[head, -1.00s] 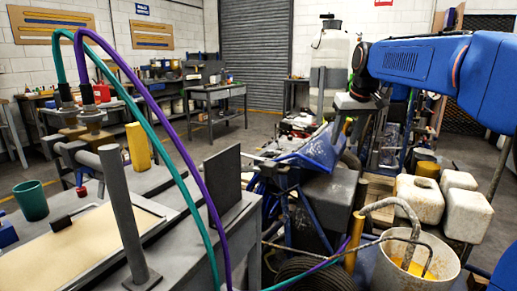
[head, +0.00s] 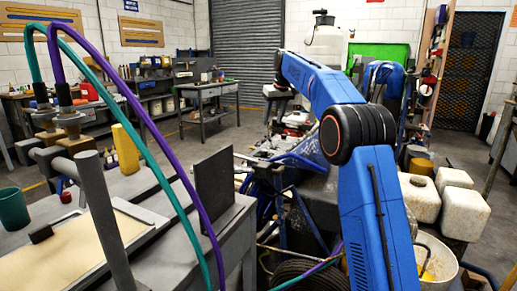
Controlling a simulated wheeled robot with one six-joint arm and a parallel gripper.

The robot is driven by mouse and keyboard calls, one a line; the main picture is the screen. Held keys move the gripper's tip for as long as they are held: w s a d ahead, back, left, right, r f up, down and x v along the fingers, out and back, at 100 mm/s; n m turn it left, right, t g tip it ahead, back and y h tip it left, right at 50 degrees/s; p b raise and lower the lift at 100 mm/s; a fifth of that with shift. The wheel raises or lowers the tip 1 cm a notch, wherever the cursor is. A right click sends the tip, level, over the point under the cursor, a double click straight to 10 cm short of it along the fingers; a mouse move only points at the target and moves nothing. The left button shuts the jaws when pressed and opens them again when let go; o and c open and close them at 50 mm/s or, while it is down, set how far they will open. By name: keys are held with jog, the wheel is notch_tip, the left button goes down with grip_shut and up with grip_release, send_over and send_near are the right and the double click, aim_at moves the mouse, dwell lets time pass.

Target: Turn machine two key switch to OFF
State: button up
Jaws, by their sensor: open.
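A line-striping machine with a blue frame (head: 315,150) stands in the middle of the head view, partly hidden behind my blue arm. I cannot make out a key switch or an OFF mark on it, and no label shows whether it is machine two. My gripper (head: 275,104) is small and grey at the far end of my arm, above and left of the blue frame. It is open and apart from the machine, with nothing seen in it.
A grey bench (head: 150,190) with a dark upright plate (head: 214,182) and teal and purple hoses stands at left. White containers (head: 465,212) and a bucket (head: 437,262) stand at right. Open floor shows near the back workbench (head: 208,97).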

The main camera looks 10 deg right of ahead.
aim_at(265, 150)
jog(key=x, duration=1.7)
jog(key=shift+w+a+f, duration=0.15)
jog(key=shift+a, duration=0.05)
jog(key=c, duration=1.1)
jog(key=shift+o, duration=0.2)
